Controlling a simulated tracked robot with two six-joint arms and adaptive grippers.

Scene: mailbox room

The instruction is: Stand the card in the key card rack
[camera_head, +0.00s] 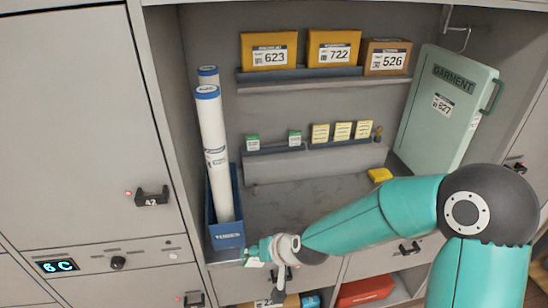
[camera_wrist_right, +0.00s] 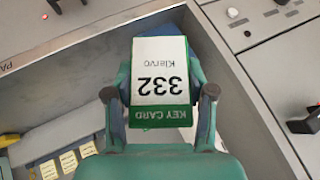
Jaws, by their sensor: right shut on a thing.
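The key card (camera_wrist_right: 160,80) is white with a green band reading KEY CARD, the number 332 and the name Klervo. My right gripper (camera_wrist_right: 160,100) is shut on it, one finger at each side. In the head view, the gripper (camera_head: 258,250) is low, at the front edge of the compartment, beside the blue bin. The card rack (camera_head: 272,151) is a dark strip on the back ledge, with a green-and-white card (camera_head: 253,143) at its left and another (camera_head: 295,138) at its right. A gap lies between them. My left gripper is not in view.
A blue bin (camera_head: 228,237) holds two tall white tubes (camera_head: 215,150) at left. Several yellow cards (camera_head: 342,131) stand right of the rack. Parcels (camera_head: 334,47) sit on the upper shelf. A yellow item (camera_head: 380,175) and a garment case (camera_head: 445,110) are at right. The compartment floor (camera_head: 290,203) is mostly clear.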

